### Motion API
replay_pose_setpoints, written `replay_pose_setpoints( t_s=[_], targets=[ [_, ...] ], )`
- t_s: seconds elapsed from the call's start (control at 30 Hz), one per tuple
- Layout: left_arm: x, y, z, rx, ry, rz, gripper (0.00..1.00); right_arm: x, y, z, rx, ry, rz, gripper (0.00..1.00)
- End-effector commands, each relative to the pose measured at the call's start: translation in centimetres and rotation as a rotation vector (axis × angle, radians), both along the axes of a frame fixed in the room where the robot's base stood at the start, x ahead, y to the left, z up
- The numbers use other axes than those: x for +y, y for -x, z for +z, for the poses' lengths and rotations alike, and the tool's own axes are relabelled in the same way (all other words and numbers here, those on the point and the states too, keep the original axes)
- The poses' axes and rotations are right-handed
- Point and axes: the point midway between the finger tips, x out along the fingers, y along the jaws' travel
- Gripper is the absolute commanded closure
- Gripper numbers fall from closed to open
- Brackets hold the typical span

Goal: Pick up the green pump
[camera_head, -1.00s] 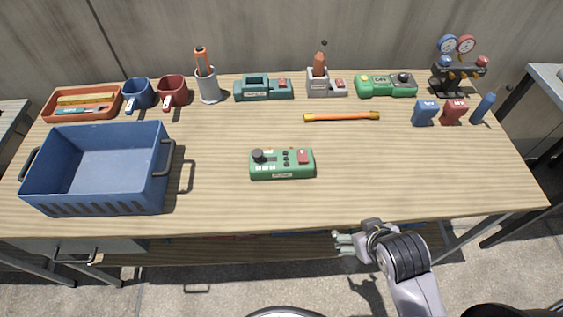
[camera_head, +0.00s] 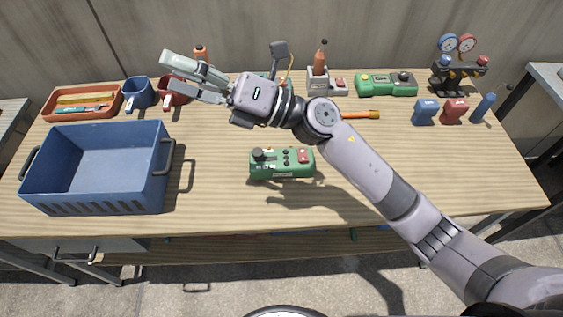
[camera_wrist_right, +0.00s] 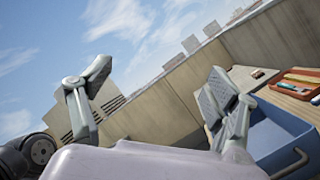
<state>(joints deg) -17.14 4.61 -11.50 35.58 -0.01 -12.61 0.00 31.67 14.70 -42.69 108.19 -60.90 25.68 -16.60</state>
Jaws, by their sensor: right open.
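A green device (camera_head: 282,163) with a black knob and a red button sits upright in the middle of the table. A second green device (camera_head: 386,85) with a yellow button and a dark knob stands at the back right. A teal-green device at the back is mostly hidden behind my right arm. I cannot tell from looks alone which is the pump. My right gripper (camera_head: 166,69) is raised over the back left, open and empty, pointing left, well away from the central device. Its two spread fingers show in the wrist view (camera_wrist_right: 156,82). My left gripper is not in view.
A blue crate (camera_head: 98,196) stands at the left front, an orange tray (camera_head: 60,114) behind it. A blue mug (camera_head: 138,92) and red mug (camera_head: 172,88) are near my gripper. An orange bar (camera_head: 360,114) and gauges (camera_head: 458,70) are right. The front right table is clear.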

Motion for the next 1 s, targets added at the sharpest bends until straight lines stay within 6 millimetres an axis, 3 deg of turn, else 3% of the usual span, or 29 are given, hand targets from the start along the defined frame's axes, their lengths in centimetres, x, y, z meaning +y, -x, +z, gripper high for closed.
replay_pose_setpoints(
  t_s=[0.1,0.2,0.27,0.4,0.5,0.6,0.7,0.87,1.0],
  targets=[
    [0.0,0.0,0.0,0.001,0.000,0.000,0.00,2.7,2.5,-3.6,-0.286,0.295,0.160,0.18],
    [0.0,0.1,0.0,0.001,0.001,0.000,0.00,2.7,3.1,-8.1,-0.490,0.566,0.288,0.18],
    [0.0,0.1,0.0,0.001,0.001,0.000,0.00,1.6,2.6,-10.9,-0.594,0.739,0.360,0.18],
    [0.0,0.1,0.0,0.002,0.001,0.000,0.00,-4.1,-0.8,-15.9,-0.769,1.169,0.512,0.18],
    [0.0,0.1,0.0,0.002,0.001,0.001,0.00,-9.4,-3.8,-17.1,-0.821,1.451,0.594,0.18],
    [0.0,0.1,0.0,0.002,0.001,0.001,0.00,-14.2,-6.1,-16.8,-0.821,1.673,0.650,0.18],
    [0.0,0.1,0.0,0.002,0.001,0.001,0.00,-17.3,-7.4,-16.1,-0.804,1.813,0.686,0.18],
    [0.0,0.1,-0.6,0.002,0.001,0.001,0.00,-19.1,-8.0,-16.5,-0.784,1.891,0.706,0.18],
    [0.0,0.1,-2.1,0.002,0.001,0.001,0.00,-19.1,-7.9,-19.4,-0.784,1.888,0.709,0.18]
  ],
)
